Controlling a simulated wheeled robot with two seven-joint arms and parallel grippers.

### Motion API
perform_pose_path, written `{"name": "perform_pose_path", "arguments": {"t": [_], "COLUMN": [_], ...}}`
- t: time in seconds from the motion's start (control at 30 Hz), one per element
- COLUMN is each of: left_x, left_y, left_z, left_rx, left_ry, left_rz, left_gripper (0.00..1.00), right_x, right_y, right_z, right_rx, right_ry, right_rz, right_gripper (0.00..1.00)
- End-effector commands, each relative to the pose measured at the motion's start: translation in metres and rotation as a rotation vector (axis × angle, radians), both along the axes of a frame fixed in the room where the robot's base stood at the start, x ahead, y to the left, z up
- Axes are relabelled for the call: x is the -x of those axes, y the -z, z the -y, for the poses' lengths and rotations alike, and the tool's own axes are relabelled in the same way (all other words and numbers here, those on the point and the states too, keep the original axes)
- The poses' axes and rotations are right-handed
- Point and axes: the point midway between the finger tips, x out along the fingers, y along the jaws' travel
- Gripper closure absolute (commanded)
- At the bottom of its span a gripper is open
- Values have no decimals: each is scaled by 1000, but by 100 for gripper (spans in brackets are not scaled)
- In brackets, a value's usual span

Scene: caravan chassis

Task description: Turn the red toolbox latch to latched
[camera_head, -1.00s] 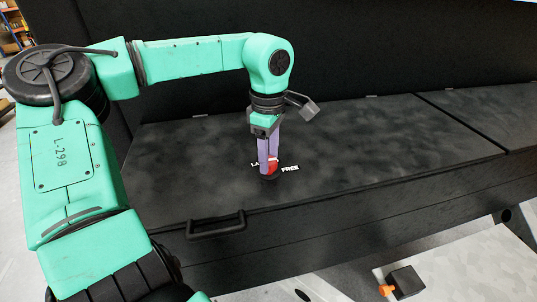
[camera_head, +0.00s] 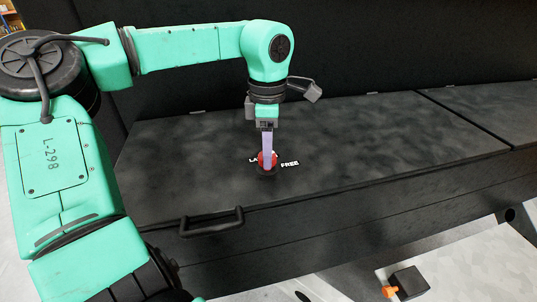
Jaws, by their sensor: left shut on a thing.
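The red latch (camera_head: 261,159) sits on a dark round base on the black toolbox lid (camera_head: 370,140). White lettering beside it reads "FREE" (camera_head: 290,163) on the right, and a partly hidden label starting "LA" (camera_head: 253,160) is on the left. My left gripper (camera_head: 267,166) points straight down over the latch, shut on it. Its pale fingers cover the middle of the latch, with red showing at both sides. Which label the latch points at is hard to tell behind the fingers. My right gripper is not in view.
A black handle (camera_head: 211,222) is on the toolbox's front edge. A second lid section lies to the right past a seam, and a dark wall rises behind. A small black block with an orange part (camera_head: 407,283) is at the lower right. The lid around the latch is clear.

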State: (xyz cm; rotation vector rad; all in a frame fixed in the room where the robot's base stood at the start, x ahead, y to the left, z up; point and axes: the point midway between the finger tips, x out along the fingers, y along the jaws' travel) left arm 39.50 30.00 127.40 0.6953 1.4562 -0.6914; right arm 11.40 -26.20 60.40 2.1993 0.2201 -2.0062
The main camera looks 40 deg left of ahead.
Motion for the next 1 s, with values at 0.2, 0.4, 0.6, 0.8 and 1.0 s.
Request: {"name": "perform_pose_path", "arguments": {"t": [0.2,0.4,0.6,0.8,1.0], "left_x": [1,2,2,2,2], "left_y": [5,5,5,6,6], "left_z": [-1,0,0,0,0], "left_rx": [-4,-2,-3,-5,-5], "left_ry": [-206,-396,-585,-775,-947], "left_rz": [-7,-8,-9,-10,-10], "left_gripper": [100,100,100,100,100], "right_x": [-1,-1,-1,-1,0], "right_y": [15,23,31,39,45], "right_z": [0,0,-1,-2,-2], "right_rx": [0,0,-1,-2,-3], "right_ry": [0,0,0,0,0], "right_rz": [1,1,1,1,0], "right_gripper": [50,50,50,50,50]}}
